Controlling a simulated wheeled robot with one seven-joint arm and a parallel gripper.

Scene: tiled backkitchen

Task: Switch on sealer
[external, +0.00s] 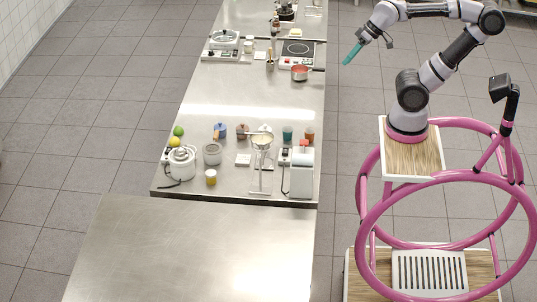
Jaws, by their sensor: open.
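My gripper (352,54), with teal fingers, is in the air to the right of the long steel counter (236,108), towards its far half. It is open and holds nothing that I can see. A white boxy appliance (302,180) with a red part on top stands at the counter's near right corner; it looks like the sealer, but I cannot be sure. A dark cable runs along its left side. My gripper is far from it and not touching it. Its switch is too small to make out, and I cannot tell if it is on.
Left of the appliance are a stand with a funnel (262,140), a yellow jar (211,177) and a white kettle-like pot (181,163). Teal (287,133) and brown (309,134) cups stand behind it. A red pan (301,72) sits near the right edge. The nearer steel table (190,250) is bare.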

